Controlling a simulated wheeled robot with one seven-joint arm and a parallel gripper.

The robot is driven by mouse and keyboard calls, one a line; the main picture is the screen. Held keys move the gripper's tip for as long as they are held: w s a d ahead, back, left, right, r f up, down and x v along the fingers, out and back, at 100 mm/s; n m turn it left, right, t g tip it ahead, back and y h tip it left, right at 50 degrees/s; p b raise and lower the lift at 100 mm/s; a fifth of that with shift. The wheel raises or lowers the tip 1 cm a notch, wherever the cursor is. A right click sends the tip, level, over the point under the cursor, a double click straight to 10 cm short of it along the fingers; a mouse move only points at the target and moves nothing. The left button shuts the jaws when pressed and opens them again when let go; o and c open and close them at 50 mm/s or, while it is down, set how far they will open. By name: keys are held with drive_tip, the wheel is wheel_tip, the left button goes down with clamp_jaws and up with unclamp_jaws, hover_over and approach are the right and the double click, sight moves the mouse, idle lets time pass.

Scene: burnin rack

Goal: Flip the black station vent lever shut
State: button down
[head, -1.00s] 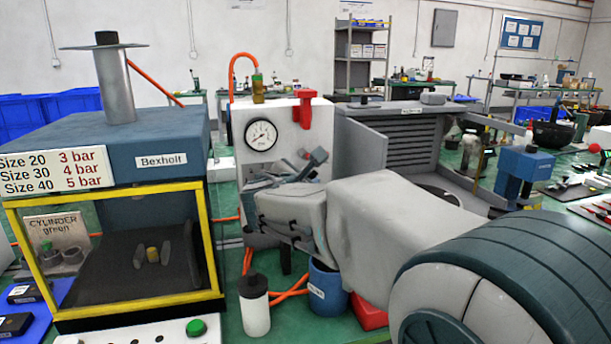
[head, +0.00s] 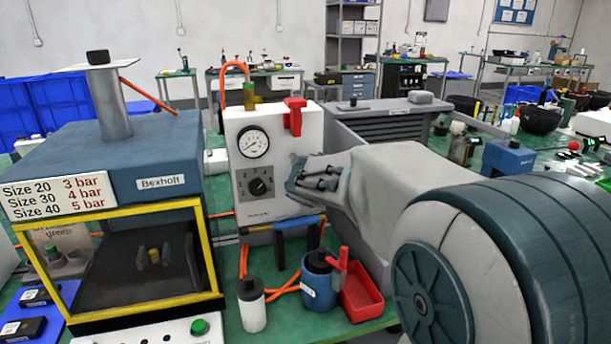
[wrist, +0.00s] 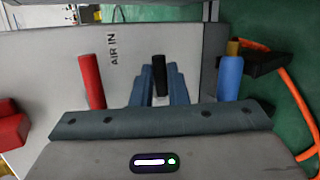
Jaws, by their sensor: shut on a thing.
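The white air station (head: 238,128) carries a round gauge (head: 253,142) and a black knob (head: 258,187). In the wrist view the black vent lever (wrist: 160,68) stands between the two blue-grey fingers of my gripper (wrist: 161,80). The gripper is shut on it. A red lever (wrist: 91,80) is to its left and a blue lever (wrist: 230,77) to its right, both apart from the fingers. In the head view my gripper (head: 300,177) is at the station's right side; the black lever is hidden there.
A yellow-framed chamber (head: 160,190) stands left of the station. Below are a white bottle (head: 252,308), a blue pot (head: 319,284), a red tray (head: 364,300) and orange hoses (head: 284,292). A grey louvred unit (head: 395,125) stands behind my arm.

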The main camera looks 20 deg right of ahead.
drive_tip(key=shift+f+y+p, duration=0.1)
drive_tip(key=shift+y+p, duration=0.2)
drive_tip(key=shift+p, duration=0.1)
drive_tip(key=c, duration=1.4)
unclamp_jaws()
drive_tip(key=shift+c, duration=0.2)
drive_tip(key=p+v, duration=0.3)
drive_tip(key=v, duration=1)
drive_tip(key=shift+s+r+p, duration=0.3)
drive_tip(key=shift+p, duration=0.1)
drive_tip(key=shift+m, duration=0.3)
